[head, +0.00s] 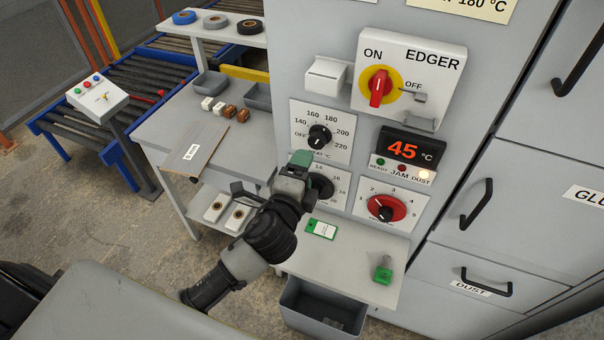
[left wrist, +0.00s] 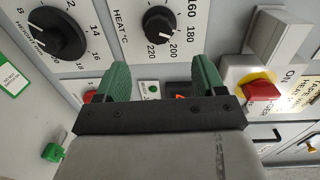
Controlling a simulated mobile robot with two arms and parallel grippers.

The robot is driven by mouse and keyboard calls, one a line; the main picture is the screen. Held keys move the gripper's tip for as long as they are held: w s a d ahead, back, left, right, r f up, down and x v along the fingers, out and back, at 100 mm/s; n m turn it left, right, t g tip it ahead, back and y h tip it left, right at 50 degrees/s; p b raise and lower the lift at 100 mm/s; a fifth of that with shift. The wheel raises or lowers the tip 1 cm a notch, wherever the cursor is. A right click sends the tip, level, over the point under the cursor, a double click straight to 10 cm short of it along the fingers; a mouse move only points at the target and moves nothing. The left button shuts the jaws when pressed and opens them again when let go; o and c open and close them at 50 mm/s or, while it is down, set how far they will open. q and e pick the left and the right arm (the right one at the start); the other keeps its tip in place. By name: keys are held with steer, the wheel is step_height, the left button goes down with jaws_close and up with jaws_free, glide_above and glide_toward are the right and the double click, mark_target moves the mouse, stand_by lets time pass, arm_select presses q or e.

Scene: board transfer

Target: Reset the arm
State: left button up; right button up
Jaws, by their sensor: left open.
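My left gripper (head: 298,174) is in front of the edger panel (head: 345,205), beside the lower black knob (head: 321,187) and partly covering its dial. In the left wrist view its two green fingers (left wrist: 162,78) are apart with nothing between them. The black heat knob (head: 319,136) is just above the gripper; both black knobs show in the left wrist view, the heat knob (left wrist: 158,25) and the other one (left wrist: 56,33). My left arm reaches up from the lower left. My right gripper is not in view.
The red switch (head: 378,87) on its yellow disc and a display (head: 405,150) reading 45 °C are on the panel. A shelf below holds a green tag (head: 322,229) and a green-ended item (head: 383,270). A side table (head: 160,128) with a board (head: 187,150) stands left.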

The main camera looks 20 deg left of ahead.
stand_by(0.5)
arm_select(q)
steer(key=s+a+f+n+g, duration=0.1)
steer(key=s+f+n+g, duration=0.35)
steer(key=s, duration=0.35)
steer(key=s+a+f+n+g, duration=0.2)
steer(key=s+f+n+g, duration=0.3)
steer(key=s, duration=0.3)
steer(key=s+a+f+n+g, duration=0.1)
steer(key=s+f+n+g, duration=0.2)
steer(key=s+n+g, duration=0.35)
step_height(320, 180, down, 29)
steer(key=s+b, duration=0.3)
steer(key=b, duration=0.1)
steer(key=s+a+f+b, duration=0.2)
steer(key=s+f+b, duration=0.1)
steer(key=s+f, duration=1.3)
step_height(320, 180, down, 3)
steer(key=shift+a+f+m, duration=0.1)
steer(key=shift+a+m, duration=0.2)
steer(key=shift+a, duration=0.1)
